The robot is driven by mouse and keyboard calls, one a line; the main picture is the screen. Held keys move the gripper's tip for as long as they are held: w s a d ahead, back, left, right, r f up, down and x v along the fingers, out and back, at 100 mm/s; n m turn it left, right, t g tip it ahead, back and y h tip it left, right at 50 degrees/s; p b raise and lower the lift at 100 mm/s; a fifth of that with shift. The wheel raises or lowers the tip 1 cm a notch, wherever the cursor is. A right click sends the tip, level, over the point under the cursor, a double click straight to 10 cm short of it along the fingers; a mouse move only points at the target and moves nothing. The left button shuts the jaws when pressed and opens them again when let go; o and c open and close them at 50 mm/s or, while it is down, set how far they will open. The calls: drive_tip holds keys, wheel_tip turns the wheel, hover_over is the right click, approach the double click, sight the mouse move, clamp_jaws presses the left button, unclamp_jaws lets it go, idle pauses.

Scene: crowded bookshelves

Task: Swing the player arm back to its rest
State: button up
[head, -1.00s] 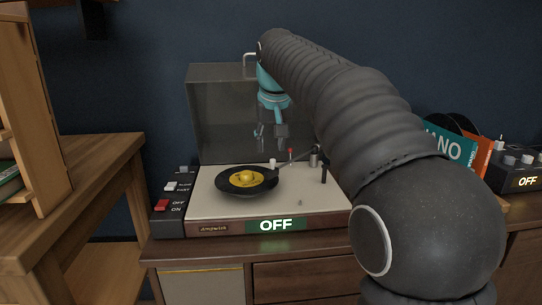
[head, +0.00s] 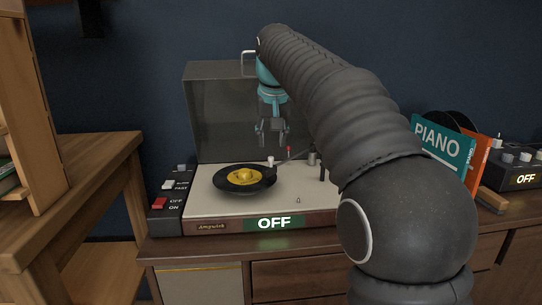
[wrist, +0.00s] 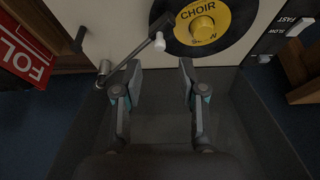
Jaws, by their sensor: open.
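The player arm (head: 291,155) runs from its pivot at the back right to the edge of a black record with a yellow label (head: 241,176); its head is over the record's rim. In the wrist view the player arm (wrist: 130,61) carries a white knob (wrist: 159,41) near the head; the knob also shows in the head view (head: 270,161). A dark upright post (head: 322,172), perhaps the rest, stands right of the record. My gripper (head: 272,132) is open and empty above the back of the deck. In the wrist view my gripper's fingertips (wrist: 161,70) are apart, short of the knob.
The clear lid (head: 225,110) stands raised behind the deck. A lit OFF sign (head: 274,223) is on the player's front; switches (head: 168,203) are at its left. Record sleeves (head: 442,148) and another OFF-marked device (head: 520,172) are at right. The wooden shelf (head: 38,110) stands at left.

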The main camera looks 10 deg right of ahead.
sight(271, 159)
drive_tip(key=x, duration=0.5)
drive_tip(key=shift+w+f+b, duration=0.15)
drive_tip(key=shift+f+b, duration=0.15)
clamp_jaws()
